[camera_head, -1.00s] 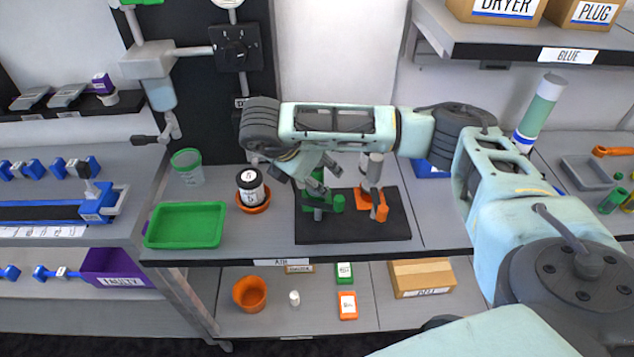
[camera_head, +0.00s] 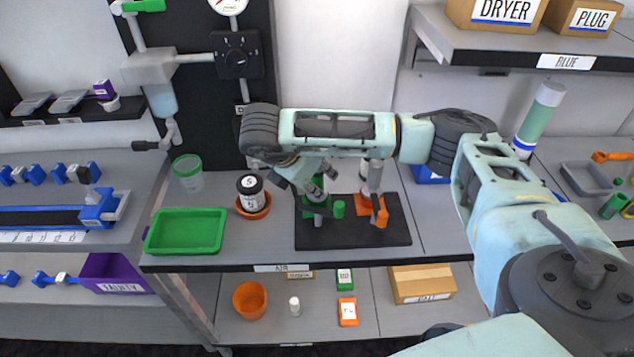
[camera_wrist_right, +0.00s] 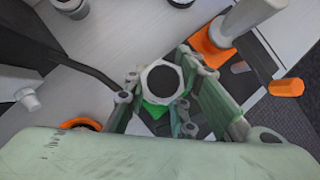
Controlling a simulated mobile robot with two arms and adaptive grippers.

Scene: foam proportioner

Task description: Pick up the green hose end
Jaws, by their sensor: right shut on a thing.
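The green hose end (camera_head: 338,209) stands on a black mat (camera_head: 350,234) on the middle bench, left of a similar orange hose end (camera_head: 381,212). My right gripper (camera_head: 314,184) comes down over the green one from above and is shut on its upright grey stem. In the right wrist view the fingers (camera_wrist_right: 158,86) sit on both sides of the round, dark-centred stem top (camera_wrist_right: 162,80), with a green part (camera_wrist_right: 155,108) below it. The gripper hides part of the green hose end. My left gripper is not in view.
A black-lidded jar (camera_head: 249,188) in an orange dish and a green tray (camera_head: 186,232) stand left of the mat. The orange hose end stands close on the right. A raised shelf (camera_head: 520,45) with boxes is at the upper right.

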